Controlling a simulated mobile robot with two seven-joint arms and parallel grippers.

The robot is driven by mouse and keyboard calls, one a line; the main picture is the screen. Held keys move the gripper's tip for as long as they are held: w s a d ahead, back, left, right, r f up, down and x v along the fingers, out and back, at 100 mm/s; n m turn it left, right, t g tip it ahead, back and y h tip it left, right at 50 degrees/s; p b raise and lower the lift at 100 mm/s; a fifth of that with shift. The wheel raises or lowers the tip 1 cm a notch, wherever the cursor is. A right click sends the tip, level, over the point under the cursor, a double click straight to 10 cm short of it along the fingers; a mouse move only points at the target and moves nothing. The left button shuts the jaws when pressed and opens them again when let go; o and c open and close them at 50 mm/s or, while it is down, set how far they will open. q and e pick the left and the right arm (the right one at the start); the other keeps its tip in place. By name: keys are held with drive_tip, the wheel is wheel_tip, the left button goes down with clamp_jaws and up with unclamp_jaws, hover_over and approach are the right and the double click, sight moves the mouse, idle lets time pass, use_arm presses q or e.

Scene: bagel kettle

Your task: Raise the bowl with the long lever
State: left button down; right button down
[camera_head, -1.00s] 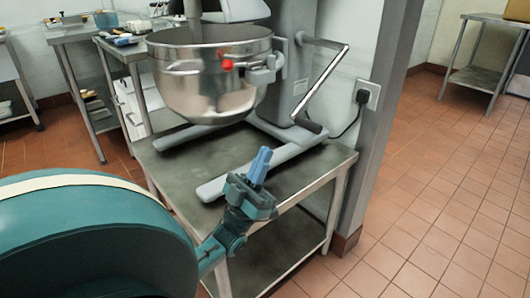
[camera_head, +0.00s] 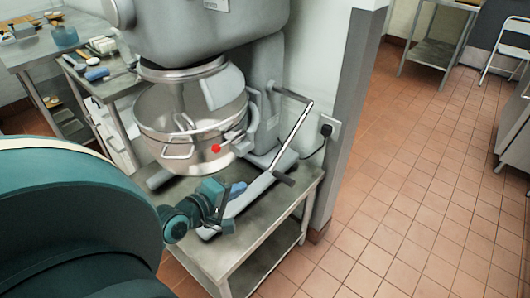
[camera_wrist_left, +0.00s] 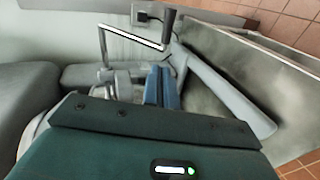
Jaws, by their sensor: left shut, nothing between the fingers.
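The steel mixing bowl (camera_head: 165,139) with a red knob sits in the grey mixer in the head view, below the mixer head. The long lever (camera_head: 299,133) is a bent metal rod on the mixer's right side. Its dark grip (camera_head: 284,179) hangs low, over the mixer's foot. In the left wrist view the lever (camera_wrist_left: 133,36) runs across the upper part, with its dark grip (camera_wrist_left: 169,25) pointing up. My left gripper (camera_head: 238,188) is shut and empty, left of the grip and apart from it. Its blue fingers (camera_wrist_left: 162,86) show in the wrist view. My right gripper is not in view.
The mixer stands on a metal table (camera_head: 262,223) with a lower shelf. A wall socket (camera_head: 326,130) with a plug is behind the lever. Side tables with small items stand at the left. Open tiled floor (camera_head: 420,190) lies to the right.

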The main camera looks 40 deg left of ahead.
use_arm(q)
drive_tip(key=s+g, duration=0.1)
approach(276, 177)
drive_tip(key=shift+n, duration=0.3)
drive_tip(key=x, duration=0.6)
drive_tip(key=shift+w, duration=0.4)
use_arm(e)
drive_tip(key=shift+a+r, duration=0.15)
use_arm(q)
drive_tip(key=shift+f, duration=0.15)
